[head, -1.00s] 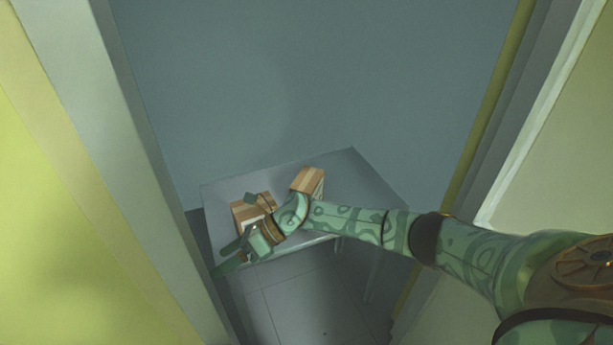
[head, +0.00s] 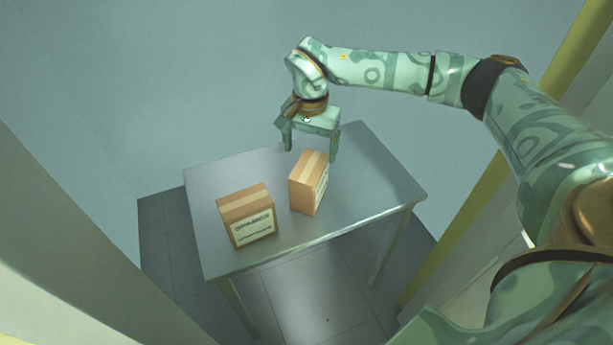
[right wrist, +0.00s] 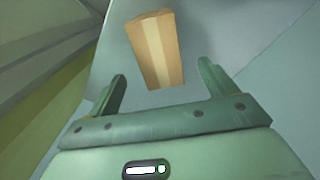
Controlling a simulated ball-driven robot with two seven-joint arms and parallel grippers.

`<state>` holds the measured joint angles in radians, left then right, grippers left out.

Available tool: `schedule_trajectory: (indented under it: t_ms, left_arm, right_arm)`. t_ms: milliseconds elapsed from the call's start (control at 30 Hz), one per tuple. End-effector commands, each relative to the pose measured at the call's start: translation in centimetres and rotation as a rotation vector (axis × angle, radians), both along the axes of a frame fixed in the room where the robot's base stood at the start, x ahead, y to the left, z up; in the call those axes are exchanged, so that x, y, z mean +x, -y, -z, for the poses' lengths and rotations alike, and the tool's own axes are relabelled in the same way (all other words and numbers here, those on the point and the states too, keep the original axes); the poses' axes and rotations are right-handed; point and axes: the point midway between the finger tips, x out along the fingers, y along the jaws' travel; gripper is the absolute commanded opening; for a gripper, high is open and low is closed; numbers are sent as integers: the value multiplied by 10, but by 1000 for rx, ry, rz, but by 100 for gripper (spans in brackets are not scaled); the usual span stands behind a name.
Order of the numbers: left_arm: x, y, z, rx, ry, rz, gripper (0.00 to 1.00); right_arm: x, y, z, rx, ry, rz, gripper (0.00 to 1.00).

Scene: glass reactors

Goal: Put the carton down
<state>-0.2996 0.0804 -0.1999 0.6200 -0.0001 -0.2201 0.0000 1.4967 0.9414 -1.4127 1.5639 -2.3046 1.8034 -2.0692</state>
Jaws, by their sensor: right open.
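Two brown cartons with paler tape and white labels stand on a grey metal table (head: 365,195). The left carton (head: 247,214) is nearer the table's front left. The right carton (head: 308,183) stands beside it, near the middle, with a gap between them. My right gripper (head: 311,154) is open and empty, above and behind the right carton in the head view. The right wrist view shows one carton (right wrist: 155,48) beyond the spread fingers (right wrist: 160,84), apart from them. Which carton that is, I cannot tell for certain. My left gripper is not in view.
The table's right side and back left are bare. Pale walls or door frames stand close on the left and right, with a yellow strip (head: 562,62) on the right. Tiled floor (head: 325,290) shows below the table.

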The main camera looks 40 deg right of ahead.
Motion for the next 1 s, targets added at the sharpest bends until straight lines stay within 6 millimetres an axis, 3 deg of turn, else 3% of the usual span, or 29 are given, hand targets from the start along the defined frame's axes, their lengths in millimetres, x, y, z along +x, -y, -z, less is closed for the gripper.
schedule_trajectory:
  t_ms: [33,267,500,767,1000]
  left_arm:
    - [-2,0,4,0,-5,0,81]
    - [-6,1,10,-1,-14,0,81]
    - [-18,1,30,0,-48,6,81]
    - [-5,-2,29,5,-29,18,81]
    - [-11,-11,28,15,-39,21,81]
  right_arm:
    - [0,0,9,1,-3,1,85]
    - [0,0,24,1,-1,0,85]
    - [-2,-1,65,1,-5,1,85]
    - [-2,-1,64,1,3,1,85]
    - [-2,-1,64,0,2,1,18]
